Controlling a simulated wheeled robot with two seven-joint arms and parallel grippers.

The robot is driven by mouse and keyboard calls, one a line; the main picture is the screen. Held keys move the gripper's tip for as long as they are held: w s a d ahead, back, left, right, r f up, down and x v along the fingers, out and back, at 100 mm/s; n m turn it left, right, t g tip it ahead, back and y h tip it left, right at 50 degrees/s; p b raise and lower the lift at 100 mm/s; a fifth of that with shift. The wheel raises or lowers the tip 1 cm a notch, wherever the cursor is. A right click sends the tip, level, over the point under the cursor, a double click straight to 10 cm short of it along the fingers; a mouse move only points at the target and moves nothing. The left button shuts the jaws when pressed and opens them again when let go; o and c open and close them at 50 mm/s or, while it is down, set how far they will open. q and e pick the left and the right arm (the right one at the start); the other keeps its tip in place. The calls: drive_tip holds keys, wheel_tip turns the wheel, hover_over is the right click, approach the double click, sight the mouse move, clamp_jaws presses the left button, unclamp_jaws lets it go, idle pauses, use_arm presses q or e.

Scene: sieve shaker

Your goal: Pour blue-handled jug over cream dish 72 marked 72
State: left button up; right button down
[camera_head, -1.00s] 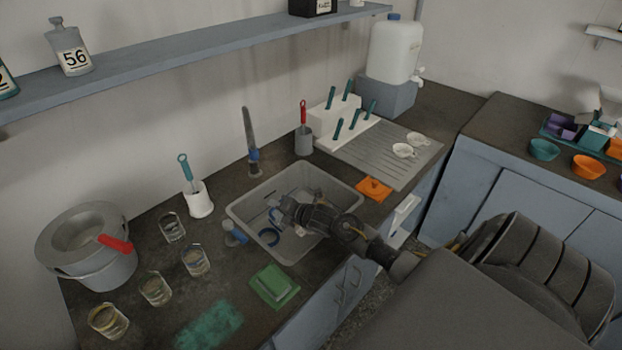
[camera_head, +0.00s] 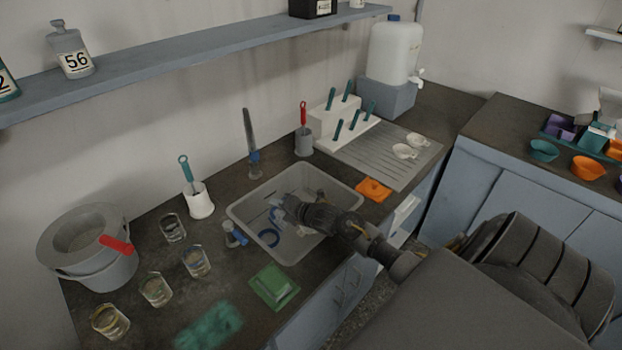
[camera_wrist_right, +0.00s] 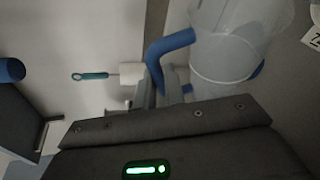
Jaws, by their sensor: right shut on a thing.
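The blue-handled jug (camera_wrist_right: 232,48) is a translucent, pale vessel with a thick blue handle (camera_wrist_right: 170,45), seen large in the right wrist view. My right gripper (camera_wrist_right: 160,88) is shut on the jug at its handle. In the head view, my right gripper (camera_head: 281,209) is over the grey sink basin, and the jug is hard to make out there. A white label (camera_wrist_right: 314,38) with dark characters is cut off at the right edge of the wrist view. I cannot make out the cream dish in either view. My left gripper is out of view.
The sink basin (camera_head: 338,184) is set in the dark counter. An orange cloth (camera_head: 373,190) and draining board (camera_head: 386,161) lie right.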

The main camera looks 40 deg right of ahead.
drive_tip(key=shift+d+r+m+p, duration=0.4)
drive_tip(key=shift+d+r+m, duration=0.15)
drive_tip(key=shift+r, duration=0.1)
idle(0.9)
drive_tip(key=shift+s+d+r+m+t+y, duration=0.15)
drive_tip(key=shift+d+r+m+y, duration=0.15)
drive_tip(key=shift+d, duration=0.45)
drive_tip(key=shift+s+d+r+m+t+y, duration=0.15)
drive_tip(key=shift+d+r+m+y, duration=0.15)
drive_tip(key=shift+d, duration=0.45)
drive_tip(key=shift+w+d+r+m+b, duration=0.1)
drive_tip(key=shift+d+r+m+b, duration=0.1)
drive_tip(key=shift+d+m+b, duration=0.1)
